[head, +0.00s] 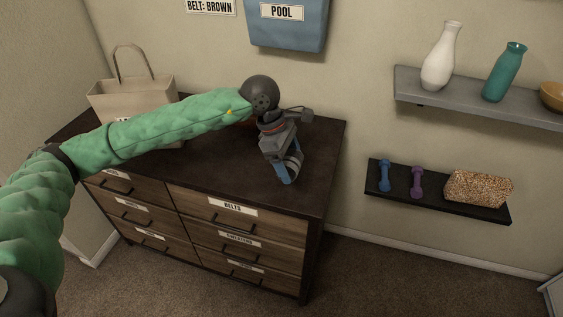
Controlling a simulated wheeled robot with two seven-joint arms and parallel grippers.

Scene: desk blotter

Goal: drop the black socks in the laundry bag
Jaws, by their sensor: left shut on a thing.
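My left gripper (288,176) is above the right part of the dresser top, pointing down. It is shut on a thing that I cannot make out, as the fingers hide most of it. I cannot pick out black socks anywhere in view. A beige bag with upright handles (133,95) stands at the back left of the dresser. My green left arm covers its lower front and most of its label, so I cannot read whether it is the laundry bag. My right gripper is not in view.
The dark dresser top (325,150) is mostly clear. Its drawers carry labels, one reading BELTS. A blue bag labelled POOL (288,32) hangs on the wall. At right, a grey shelf (410,86) holds vases and a black shelf (433,204) holds dumbbells and a speckled block.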

